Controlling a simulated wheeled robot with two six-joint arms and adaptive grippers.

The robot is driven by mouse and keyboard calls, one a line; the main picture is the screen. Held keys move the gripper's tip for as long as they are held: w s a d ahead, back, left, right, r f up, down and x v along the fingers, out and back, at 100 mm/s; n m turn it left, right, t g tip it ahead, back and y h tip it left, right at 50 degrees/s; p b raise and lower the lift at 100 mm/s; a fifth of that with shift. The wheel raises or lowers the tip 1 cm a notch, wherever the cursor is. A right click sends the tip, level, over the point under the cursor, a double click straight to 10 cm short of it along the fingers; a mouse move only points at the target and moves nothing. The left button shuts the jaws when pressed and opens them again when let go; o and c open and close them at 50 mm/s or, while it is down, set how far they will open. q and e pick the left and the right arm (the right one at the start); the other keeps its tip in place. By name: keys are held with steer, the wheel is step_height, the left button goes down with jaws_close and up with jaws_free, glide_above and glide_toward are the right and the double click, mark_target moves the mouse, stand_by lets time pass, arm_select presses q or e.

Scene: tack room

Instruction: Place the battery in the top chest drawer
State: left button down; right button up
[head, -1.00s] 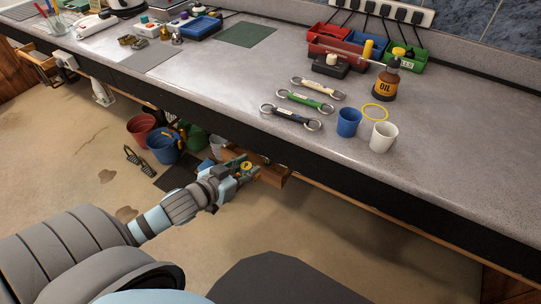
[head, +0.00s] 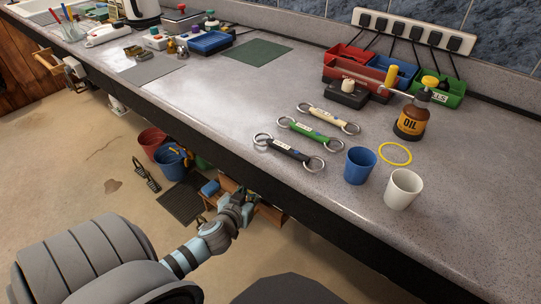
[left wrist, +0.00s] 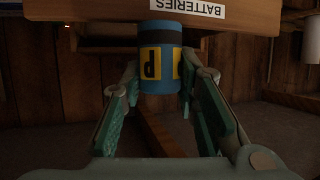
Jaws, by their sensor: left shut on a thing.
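My left gripper (head: 250,196) is under the bench front in the head view, at the end of the arm from the lower left. In the left wrist view the left gripper (left wrist: 160,82) is shut on the battery (left wrist: 158,68), a blue cylinder with yellow-and-black markings. The battery is right at a wooden drawer front (left wrist: 110,12) with a white BATTERIES label, which appears upside down; I cannot tell whether they touch. In the head view, brown wooden chest parts (head: 270,213) show beside the gripper, partly hidden. My right gripper is not in view.
The bench top (head: 210,75) overhangs the gripper. On it stand a blue cup (head: 360,165), a white cup (head: 403,189), an oil bottle (head: 411,120) and several ring-ended straps. A red bucket (head: 152,143) and a blue bucket (head: 172,163) stand on the floor to the left.

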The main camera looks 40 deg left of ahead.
arm_select(q)
steer(key=shift+w+r+b+x, duration=0.15)
steer(key=shift+r+b+x, duration=0.35)
steer(key=shift+x, duration=1.65)
steer(key=shift+w+r+b+x, duration=0.15)
steer(key=shift+b+x, duration=0.6)
steer(key=shift+x, duration=1.4)
steer(key=shift+w+r+b+x, duration=0.15)
steer(key=shift+r+b+x, duration=0.35)
steer(key=shift+x, duration=1.65)
steer(key=c, duration=1.2)
jaws_free()
steer(key=shift+d+f, duration=0.1)
steer(key=shift+c, duration=0.2)
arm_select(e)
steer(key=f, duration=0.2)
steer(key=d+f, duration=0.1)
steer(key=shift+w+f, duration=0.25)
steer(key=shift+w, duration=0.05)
